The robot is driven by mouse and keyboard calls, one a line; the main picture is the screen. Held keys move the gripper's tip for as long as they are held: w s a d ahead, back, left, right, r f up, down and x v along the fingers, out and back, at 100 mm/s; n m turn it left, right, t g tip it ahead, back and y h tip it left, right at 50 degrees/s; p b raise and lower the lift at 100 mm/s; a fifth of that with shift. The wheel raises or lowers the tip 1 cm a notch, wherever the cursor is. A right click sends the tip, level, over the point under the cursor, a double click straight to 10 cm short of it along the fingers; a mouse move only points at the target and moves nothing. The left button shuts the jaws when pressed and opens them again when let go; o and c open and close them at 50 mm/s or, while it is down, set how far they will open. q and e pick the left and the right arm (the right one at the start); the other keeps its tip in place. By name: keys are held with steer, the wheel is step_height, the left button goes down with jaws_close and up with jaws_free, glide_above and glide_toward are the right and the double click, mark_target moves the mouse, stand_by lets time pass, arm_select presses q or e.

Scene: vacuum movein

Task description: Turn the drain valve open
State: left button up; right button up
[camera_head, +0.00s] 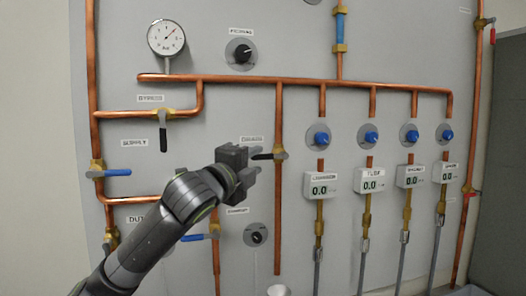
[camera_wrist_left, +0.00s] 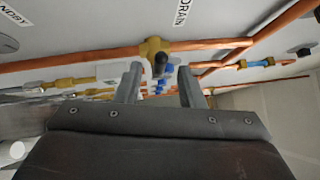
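The drain valve has a brass body (camera_head: 279,152) on a vertical copper pipe, with a black lever (camera_head: 262,157) sticking out to the left under a small label. In the left wrist view the brass body (camera_wrist_left: 155,48) sits beside the word DRAIN, and the black lever (camera_wrist_left: 160,63) points towards the camera. My left gripper (camera_head: 252,172) is just below and left of the valve. In the wrist view its two fingers (camera_wrist_left: 160,80) are open, with the lever end showing in the gap between the fingertips. Contact cannot be told. My right gripper is not in view.
The grey panel carries copper pipes (camera_head: 250,78), a round gauge (camera_head: 166,37) and a black knob (camera_head: 242,51). Other levers (camera_head: 163,138) are at the left. A lower knob (camera_head: 256,235) is below my gripper. Blue knobs and white displays (camera_head: 320,185) fill the right side.

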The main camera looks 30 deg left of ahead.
mark_target(260, 158)
arm_select(q)
steer(key=shift+w+a+r+p, duration=0.1)
steer(key=shift+w+p, duration=0.1)
steer(key=shift+w, duration=0.55)
steer(key=shift+w+d+r+p, duration=0.1)
steer(key=shift+w+p, duration=0.15)
steer(key=shift+w, duration=0.45)
steer(key=shift+w+a+r+p, duration=0.1)
steer(key=shift+w+p, duration=0.1)
steer(key=shift+w, duration=0.55)
steer(key=shift+c, duration=0.2)
jaws_close()
